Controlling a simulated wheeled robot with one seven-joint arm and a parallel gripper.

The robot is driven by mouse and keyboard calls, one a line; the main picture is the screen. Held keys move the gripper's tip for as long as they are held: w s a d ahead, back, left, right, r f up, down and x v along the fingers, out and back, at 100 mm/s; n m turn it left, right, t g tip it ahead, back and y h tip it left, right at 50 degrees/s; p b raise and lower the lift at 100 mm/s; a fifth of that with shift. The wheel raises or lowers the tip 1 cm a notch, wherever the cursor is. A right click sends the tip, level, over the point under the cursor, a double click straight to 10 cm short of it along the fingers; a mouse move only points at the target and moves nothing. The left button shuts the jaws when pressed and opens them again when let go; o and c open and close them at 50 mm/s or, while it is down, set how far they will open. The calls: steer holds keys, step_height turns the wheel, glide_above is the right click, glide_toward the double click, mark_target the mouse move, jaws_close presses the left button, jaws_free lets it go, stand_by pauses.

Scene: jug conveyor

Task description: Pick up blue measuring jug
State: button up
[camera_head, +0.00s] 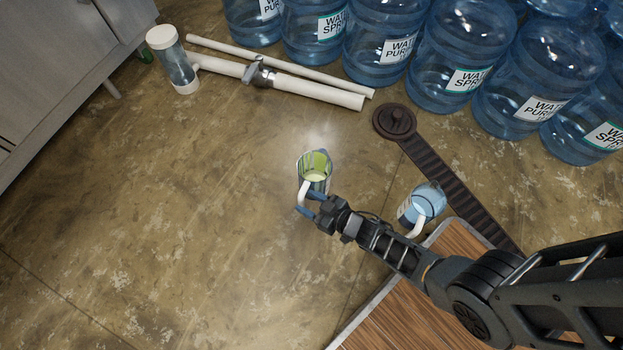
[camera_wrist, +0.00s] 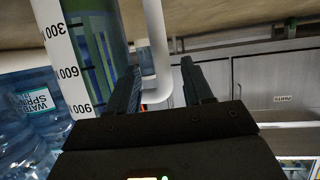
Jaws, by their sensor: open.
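A blue measuring jug (camera_head: 428,200) with a white handle stands right of my forearm, by the wooden surface's corner; the arm passes close to it. A second measuring jug (camera_head: 316,164), green-yellow inside, stands at the picture's middle with its white handle (camera_head: 301,192) toward my gripper (camera_head: 314,204). In the wrist view this jug (camera_wrist: 100,55) fills the upper left, with a white scale marked 300, 600 and 900. Its white handle (camera_wrist: 156,50) shows between the two fingers of my gripper (camera_wrist: 160,66). The fingers are open, apart from each other, with no grip on the handle.
Several large water bottles (camera_head: 377,45) stand along the back right. A dark ribbed strip (camera_head: 450,180) runs beside the wooden surface (camera_head: 400,315). Grey cabinets (camera_head: 45,60) stand left. Floor at left is clear.

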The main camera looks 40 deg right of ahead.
steer(key=b+x, duration=0.1)
steer(key=x, duration=0.1)
steer(key=b+x, duration=0.1)
steer(key=x, duration=0.2)
steer(key=shift+a+r, duration=0.15)
steer(key=shift+a, duration=0.05)
steer(key=shift+c, duration=0.3)
jaws_close()
